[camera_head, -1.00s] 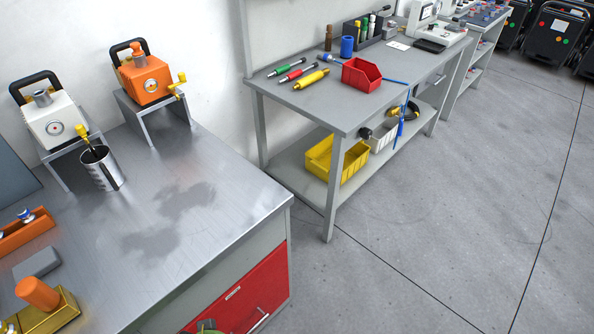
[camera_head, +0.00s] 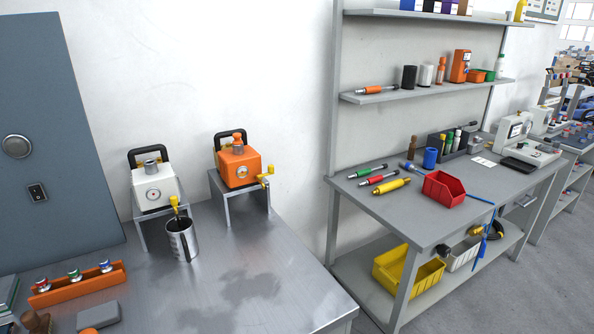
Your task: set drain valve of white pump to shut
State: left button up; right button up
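The white pump (camera_head: 153,189) stands on a small metal stand at the back of the steel bench. It has a black carry handle, a grey cap on top and a round dial on its front. A yellow drain valve handle (camera_head: 174,202) shows at its lower front, just above a metal cup (camera_head: 181,239). The handle looks roughly upright, but whether the valve is open or shut I cannot tell. Neither of my grippers is in view.
An orange pump (camera_head: 239,168) with a yellow valve (camera_head: 266,179) stands right of the white pump. An orange rack (camera_head: 78,287) with several capped items sits at the front left. The steel bench (camera_head: 200,298) is clear in front of the cup. A grey workbench (camera_head: 425,215) stands to the right.

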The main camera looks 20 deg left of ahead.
aim_at(173, 199)
jog(key=u, duration=1.4)
